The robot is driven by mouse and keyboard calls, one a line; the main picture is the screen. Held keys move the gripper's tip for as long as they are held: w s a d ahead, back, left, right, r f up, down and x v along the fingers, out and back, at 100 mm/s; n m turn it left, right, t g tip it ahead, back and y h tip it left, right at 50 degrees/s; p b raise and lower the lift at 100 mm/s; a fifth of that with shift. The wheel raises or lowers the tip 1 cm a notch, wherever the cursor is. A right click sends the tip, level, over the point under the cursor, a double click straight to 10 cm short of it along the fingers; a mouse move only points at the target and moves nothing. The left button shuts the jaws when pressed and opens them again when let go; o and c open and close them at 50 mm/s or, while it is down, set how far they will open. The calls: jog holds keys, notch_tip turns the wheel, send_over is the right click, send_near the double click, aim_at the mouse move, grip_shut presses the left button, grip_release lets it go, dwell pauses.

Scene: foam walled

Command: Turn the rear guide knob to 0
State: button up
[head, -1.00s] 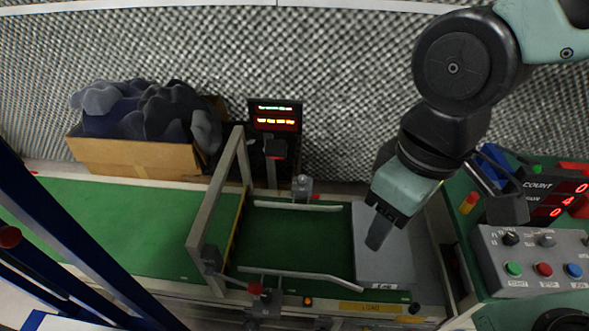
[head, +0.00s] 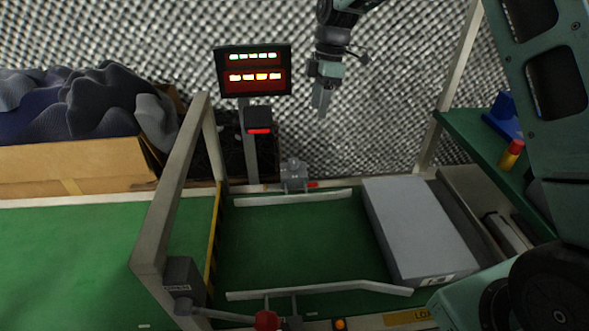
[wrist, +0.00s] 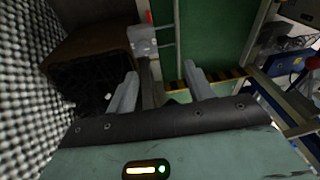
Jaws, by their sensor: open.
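The rear guide knob unit (head: 294,176) is a small grey block with a red tab. It sits on the conveyor's far edge, behind the rear guide rail (head: 293,199). Its scale and setting are too small to read.
A display on a post (head: 252,70) stands just left of the knob. A grey frame (head: 170,200) spans the belt. A grey box (head: 415,232) lies on the belt's right end. The foam wall is close behind.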

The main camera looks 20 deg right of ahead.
jog(key=w+f+n+g+y, duration=0.1)
jog(key=w+f+n+y, duration=0.15)
jog(key=w+n, duration=0.45)
jog(key=n+b, duration=0.1)
jog(key=b, duration=0.4)
send_near(294, 161)
jog(key=shift+g+h, duration=0.3)
jog(key=shift+h, duration=0.15)
jog(key=x, duration=0.8)
jog(key=shift+w+a+f, duration=0.3)
jog(key=shift+a, duration=0.15)
jog(key=c, duration=1)
